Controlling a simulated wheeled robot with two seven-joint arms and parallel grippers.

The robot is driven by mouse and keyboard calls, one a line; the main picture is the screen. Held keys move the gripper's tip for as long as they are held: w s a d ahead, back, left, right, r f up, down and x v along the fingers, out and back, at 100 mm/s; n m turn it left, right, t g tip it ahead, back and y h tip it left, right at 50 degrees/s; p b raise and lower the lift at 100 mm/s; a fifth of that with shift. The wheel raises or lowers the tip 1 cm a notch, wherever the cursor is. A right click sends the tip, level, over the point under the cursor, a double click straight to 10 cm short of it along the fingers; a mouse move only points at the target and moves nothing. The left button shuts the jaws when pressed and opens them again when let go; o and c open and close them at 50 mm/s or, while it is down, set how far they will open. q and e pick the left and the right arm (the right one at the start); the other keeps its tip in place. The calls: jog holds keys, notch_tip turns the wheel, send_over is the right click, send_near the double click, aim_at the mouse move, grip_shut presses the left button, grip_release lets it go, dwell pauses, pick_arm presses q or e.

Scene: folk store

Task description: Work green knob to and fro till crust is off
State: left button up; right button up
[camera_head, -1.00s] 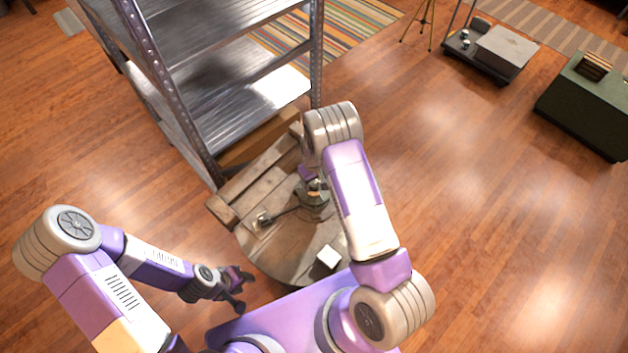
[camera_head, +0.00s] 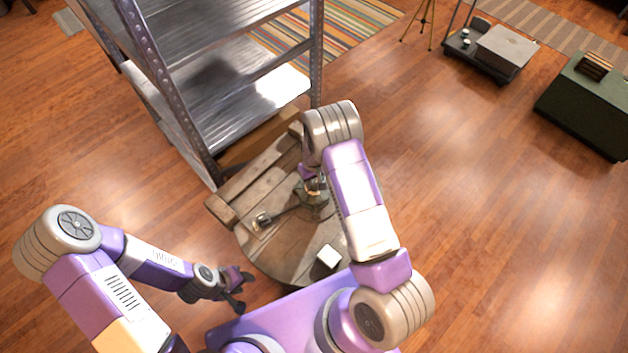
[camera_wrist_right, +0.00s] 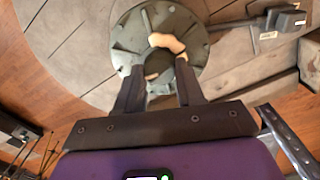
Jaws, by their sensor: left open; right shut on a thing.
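A grey-green round, ribbed piece (camera_wrist_right: 127,45) lies on the round wooden table, with a dark arm (camera_wrist_right: 240,22) reaching out to a small box-like end. In the head view the arm's end (camera_head: 262,221) points left. A pale tan lump (camera_wrist_right: 168,42), perhaps the crust, sits near the round piece's middle. My right gripper (camera_wrist_right: 158,82) reaches down and is shut on a dark knob (camera_wrist_right: 157,63) above the round piece; the fingers hide part of it, and its green colour is hard to tell. My left gripper (camera_head: 243,290) is open and empty, left of the table's near edge.
The wooden table (camera_head: 290,262) bears a small white block (camera_head: 328,257) near its front. A metal shelf unit (camera_head: 215,90) stands close behind and left. Open floor lies to the right; a green cabinet (camera_head: 590,100) and low cart (camera_head: 490,58) are far off.

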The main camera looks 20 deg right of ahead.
aim_at(315, 183)
jog(key=m+b, duration=0.1)
jog(key=m, duration=0.3)
jog(key=shift+f+b, duration=0.1)
jog(key=shift+b, duration=0.25)
jog(key=m+b, duration=0.1)
jog(key=m, duration=0.4)
jog(key=shift+s, duration=0.1)
dwell(0.3)
jog(key=o, duration=1)
jog(key=shift+o, duration=0.2)
jog(key=shift+r, duration=0.2)
notch_tip(315, 183, up, 7)
jog(key=shift+r, duration=0.15)
